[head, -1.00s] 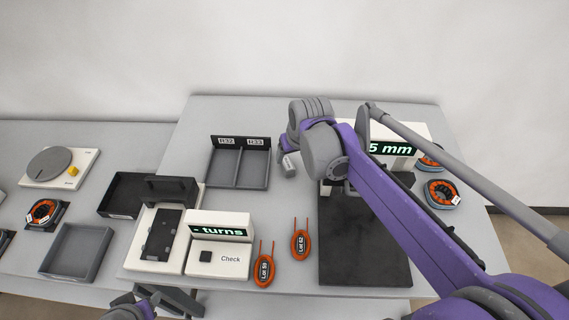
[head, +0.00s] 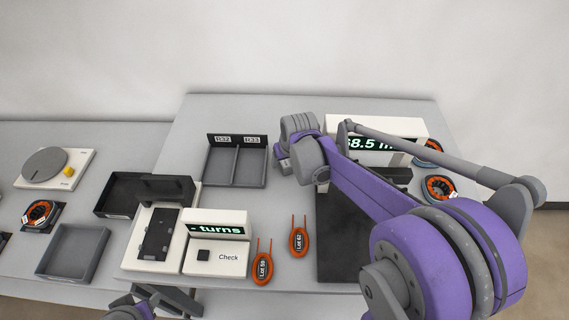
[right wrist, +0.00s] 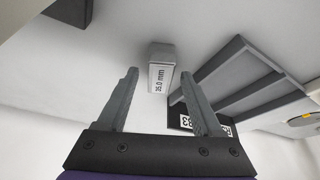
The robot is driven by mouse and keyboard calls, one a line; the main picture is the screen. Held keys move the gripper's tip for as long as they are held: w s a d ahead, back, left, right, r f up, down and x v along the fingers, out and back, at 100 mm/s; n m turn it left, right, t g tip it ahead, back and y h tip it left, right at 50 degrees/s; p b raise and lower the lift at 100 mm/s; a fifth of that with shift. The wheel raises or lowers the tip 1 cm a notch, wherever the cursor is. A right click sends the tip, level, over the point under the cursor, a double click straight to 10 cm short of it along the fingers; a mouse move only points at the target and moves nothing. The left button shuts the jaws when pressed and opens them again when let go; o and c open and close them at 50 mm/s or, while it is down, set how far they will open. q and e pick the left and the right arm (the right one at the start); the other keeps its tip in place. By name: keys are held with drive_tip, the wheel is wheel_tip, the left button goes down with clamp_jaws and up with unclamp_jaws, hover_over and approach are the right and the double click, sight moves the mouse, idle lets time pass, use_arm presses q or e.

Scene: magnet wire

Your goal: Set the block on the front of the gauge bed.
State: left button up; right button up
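The block (right wrist: 160,72), pale grey and marked 35.0 mm, stands on the table in the right wrist view. It appears between and beyond my right fingertips, with a gap on each side. My right gripper (right wrist: 159,76) is open and empty; in the head view (head: 285,161) it is small and partly hidden by its arm, beside the divided tray. I cannot make out the block in the head view. The gauge bed (head: 335,262) is a black plate, its right side covered by my right arm. My left gripper (head: 146,303) is at the bottom edge, its opening unclear.
The gauge's white display housing (head: 400,125) stands behind the bed, its digits partly covered. A divided tray (head: 236,184) stands left of my right gripper. Two orange lot tags (head: 262,268) lie in front, near the turns counter (head: 215,258). Orange coils (head: 440,187) lie right of the gauge.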

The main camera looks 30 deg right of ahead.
clamp_jaws()
idle(1.2)
